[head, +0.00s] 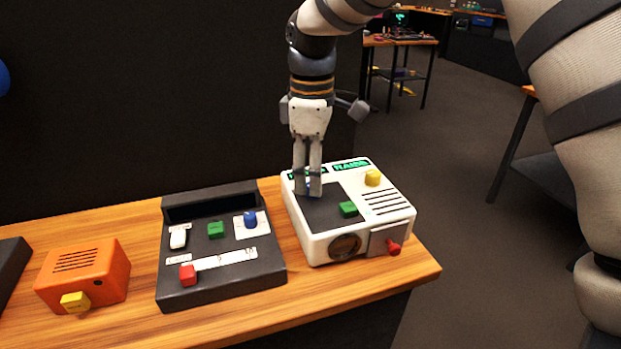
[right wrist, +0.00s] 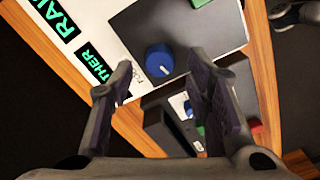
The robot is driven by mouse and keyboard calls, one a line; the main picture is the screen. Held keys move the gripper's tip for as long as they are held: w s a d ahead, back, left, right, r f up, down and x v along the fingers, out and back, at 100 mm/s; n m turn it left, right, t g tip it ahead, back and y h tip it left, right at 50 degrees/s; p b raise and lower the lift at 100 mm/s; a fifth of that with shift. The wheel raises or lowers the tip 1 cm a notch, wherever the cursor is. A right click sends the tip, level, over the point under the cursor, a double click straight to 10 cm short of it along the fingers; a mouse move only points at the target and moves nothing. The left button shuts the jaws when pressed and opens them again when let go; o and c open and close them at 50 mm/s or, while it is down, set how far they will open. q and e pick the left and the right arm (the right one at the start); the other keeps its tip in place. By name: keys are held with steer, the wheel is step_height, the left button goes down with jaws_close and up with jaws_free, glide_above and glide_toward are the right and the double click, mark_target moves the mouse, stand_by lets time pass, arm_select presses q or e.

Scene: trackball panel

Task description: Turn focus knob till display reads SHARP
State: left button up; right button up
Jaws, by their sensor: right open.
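A white box (head: 325,247) on the right of the bench has a dark top plate with a blue knob, which shows a white mark in the right wrist view (right wrist: 159,60). Its small displays (head: 351,165) show green letters, partly cut off or hidden; I cannot read SHARP on them. Its top also has a green button (head: 348,209) and a yellow knob (head: 373,178); a red knob (head: 393,248) is on the front. Contact is unclear.
A black panel (head: 220,295) with a blue knob (head: 250,219), green button (head: 216,229), white switch (head: 178,237) and red slider (head: 188,273) stands left of the white box. An orange box (head: 97,270) is farther left. The wooden bench (head: 424,272) ends just right of the white box.

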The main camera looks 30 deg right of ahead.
steer(key=shift+f, duration=1.1)
jaws_close()
arm_select(q)
steer(key=shift+w+r, duration=0.15)
arm_select(e)
steer(key=shift+r, duration=0.1)
